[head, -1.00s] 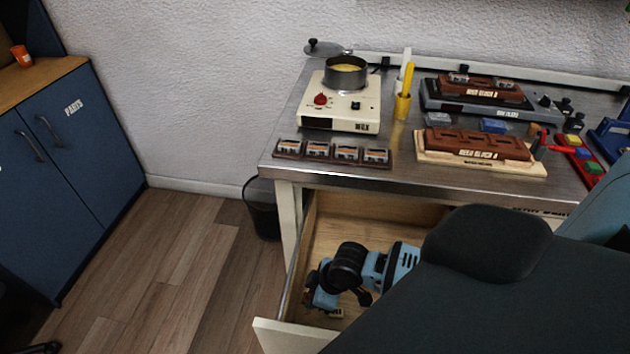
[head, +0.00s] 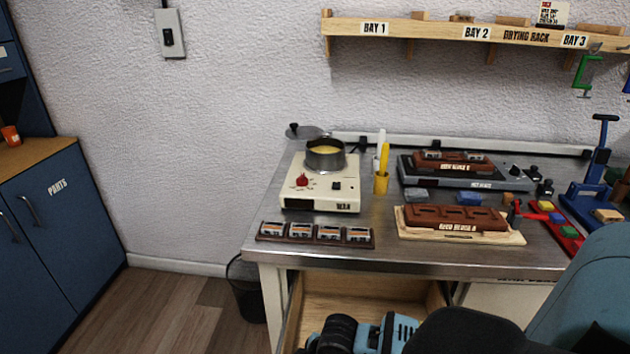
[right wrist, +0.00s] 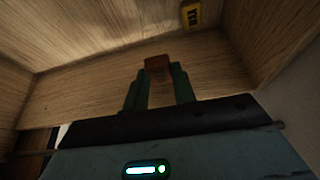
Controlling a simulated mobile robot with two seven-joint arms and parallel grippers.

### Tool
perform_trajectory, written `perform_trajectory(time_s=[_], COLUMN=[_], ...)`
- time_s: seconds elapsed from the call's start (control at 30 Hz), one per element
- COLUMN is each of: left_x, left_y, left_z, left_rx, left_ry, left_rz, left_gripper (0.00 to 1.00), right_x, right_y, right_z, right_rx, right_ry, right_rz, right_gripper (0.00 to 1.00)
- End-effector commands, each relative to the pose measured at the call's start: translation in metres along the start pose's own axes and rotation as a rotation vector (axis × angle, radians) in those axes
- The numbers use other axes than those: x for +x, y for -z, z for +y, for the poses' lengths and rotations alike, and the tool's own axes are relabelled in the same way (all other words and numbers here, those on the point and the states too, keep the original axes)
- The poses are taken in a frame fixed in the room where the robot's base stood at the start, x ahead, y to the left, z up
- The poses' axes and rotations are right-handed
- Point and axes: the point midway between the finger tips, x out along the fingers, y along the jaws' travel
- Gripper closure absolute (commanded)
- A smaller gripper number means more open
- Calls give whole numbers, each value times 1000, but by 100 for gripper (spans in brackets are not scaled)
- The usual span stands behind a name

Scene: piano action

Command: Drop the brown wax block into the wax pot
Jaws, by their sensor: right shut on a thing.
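The brown wax block (right wrist: 158,64) is between the green fingers of my right gripper (right wrist: 159,78) in the right wrist view. The gripper is shut on it, inside the open wooden drawer. In the head view only my blue right wrist shows at the bottom edge, over the drawer; the fingers and block are out of sight there. The wax pot (head: 325,159) is a grey metal pot with yellow contents, open at the top. It stands on the cream wax heater (head: 320,190) on the bench, above and behind the drawer. My left gripper is not in view.
The drawer (head: 365,295) is pulled out below the steel bench edge (head: 330,253). A pot lid (head: 306,132) lies behind the pot. A yellow cup with a yellow stick (head: 382,180) stands right of the heater. A row of small parts (head: 315,234) lies in front.

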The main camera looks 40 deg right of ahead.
Motion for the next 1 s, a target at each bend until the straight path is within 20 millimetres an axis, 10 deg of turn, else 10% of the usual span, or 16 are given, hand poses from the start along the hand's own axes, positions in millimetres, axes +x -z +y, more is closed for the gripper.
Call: perform_trajectory(time_s=[0.63,1.0], left_x=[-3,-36], left_y=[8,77], left_z=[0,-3], left_rx=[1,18], left_ry=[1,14], left_rz=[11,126], left_gripper=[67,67], right_x=[-9,-130], right_y=[4,38], right_z=[-7,-62], right_rx=[19,367], right_ry=[-7,-160], right_rz=[3,23], right_gripper=[95,95])
